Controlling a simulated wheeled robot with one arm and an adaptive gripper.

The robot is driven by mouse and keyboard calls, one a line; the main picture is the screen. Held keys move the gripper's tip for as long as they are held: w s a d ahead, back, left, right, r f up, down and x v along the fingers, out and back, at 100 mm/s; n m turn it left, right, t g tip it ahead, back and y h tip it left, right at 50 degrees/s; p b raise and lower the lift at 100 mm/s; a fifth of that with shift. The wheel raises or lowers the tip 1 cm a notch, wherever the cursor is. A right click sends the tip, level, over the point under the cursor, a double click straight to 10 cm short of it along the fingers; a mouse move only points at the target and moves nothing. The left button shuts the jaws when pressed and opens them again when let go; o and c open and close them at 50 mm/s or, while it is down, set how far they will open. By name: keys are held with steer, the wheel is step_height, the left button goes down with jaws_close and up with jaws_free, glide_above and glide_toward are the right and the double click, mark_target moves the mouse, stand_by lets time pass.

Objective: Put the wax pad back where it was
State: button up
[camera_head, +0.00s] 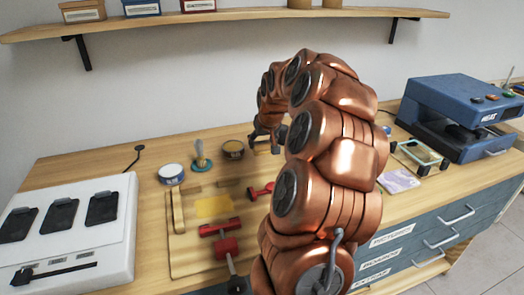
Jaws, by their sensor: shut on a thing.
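My gripper (265,143) is at the back of the wooden bench, right of a round brown tin (232,149). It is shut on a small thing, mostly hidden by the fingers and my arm. I cannot tell for sure that this is the wax pad. A flat yellow rectangle (214,206) lies on the light wooden board (186,262). A round blue tin with a pale top (171,173) stands left of the brown tin.
Red-handled tools (228,246) lie on the board. A white case with black pads (70,235) is at the left. A blue press (460,110) stands at the right, with a framed screen (420,155) beside it. A shelf (230,22) hangs above. My arm hides the bench's middle.

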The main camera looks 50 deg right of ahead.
mark_target(263, 147)
steer(key=shift+f, duration=1.95)
steer(key=shift+f, duration=0.15)
steer(key=o, duration=1.6)
steer(key=shift+c, duration=0.2)
steer(key=shift+r, duration=0.3)
steer(key=b+v, duration=0.1)
steer(key=v, duration=1)
steer(key=shift+s+r, duration=0.25)
steer(key=shift+r, duration=0.05)
steer(key=shift+a, duration=0.15)
